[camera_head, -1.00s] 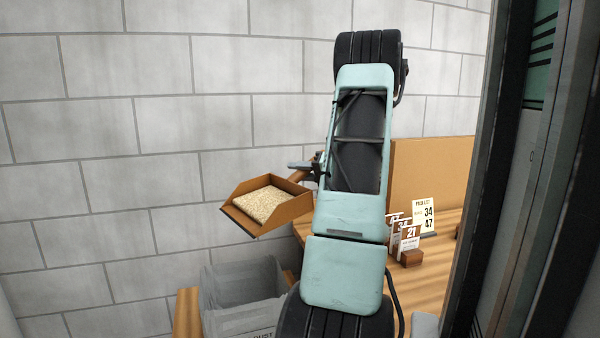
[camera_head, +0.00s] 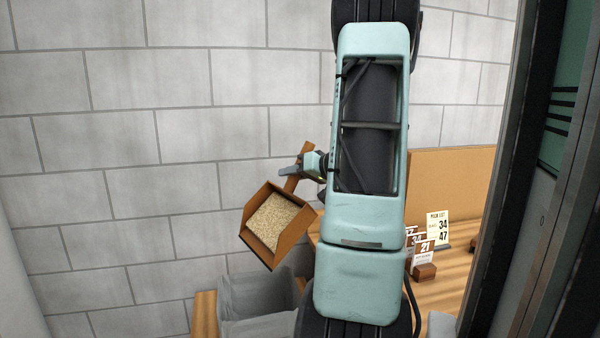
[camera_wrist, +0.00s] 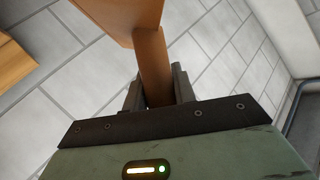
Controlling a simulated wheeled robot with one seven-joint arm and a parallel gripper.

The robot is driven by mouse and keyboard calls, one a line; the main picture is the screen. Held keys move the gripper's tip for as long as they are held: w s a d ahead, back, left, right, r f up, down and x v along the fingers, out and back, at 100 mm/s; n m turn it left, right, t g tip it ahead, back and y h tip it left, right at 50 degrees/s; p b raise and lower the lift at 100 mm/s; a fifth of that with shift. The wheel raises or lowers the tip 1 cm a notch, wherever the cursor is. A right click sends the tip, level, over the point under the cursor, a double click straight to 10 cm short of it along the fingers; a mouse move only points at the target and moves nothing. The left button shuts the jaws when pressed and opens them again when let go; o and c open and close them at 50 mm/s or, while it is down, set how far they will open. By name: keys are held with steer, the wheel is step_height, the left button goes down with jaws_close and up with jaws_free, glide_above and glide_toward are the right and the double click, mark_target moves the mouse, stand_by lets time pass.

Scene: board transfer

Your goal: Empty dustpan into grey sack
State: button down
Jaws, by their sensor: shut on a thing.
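The dustpan (camera_head: 264,248) is a brown, open-fronted pan with a heap of pale, grainy sweepings (camera_head: 272,219) in it. It is tilted, its open edge pointing down and to the left. My gripper (camera_head: 293,171) is shut on the dustpan's handle, which also shows between the fingers in the wrist view (camera_wrist: 154,70). The grey sack (camera_head: 255,328) stands open below the dustpan at the bottom of the head view. The pan is above the sack and apart from it. The sack's inside is mostly hidden, and my arm covers its right side.
A wooden table (camera_head: 450,291) stands to the right, with numbered cards (camera_head: 424,250) in small wooden holders and a brown panel (camera_head: 450,187) behind. A wooden edge (camera_head: 205,316) shows left of the sack. A grey block wall is behind. A dark upright frame closes the right side.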

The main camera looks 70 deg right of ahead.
steer(key=shift+w+a+r+n+p, duration=0.3)
steer(key=shift+w+a+r+p, duration=0.1)
steer(key=shift+a+r, duration=0.25)
steer(key=w+a+r+n+g+h+b, duration=0.2)
steer(key=w+a+b, duration=0.2)
steer(key=a+b, duration=0.2)
steer(key=shift+w+a+n, duration=0.15)
steer(key=shift+a+n, duration=0.25)
steer(key=shift+a, duration=0.05)
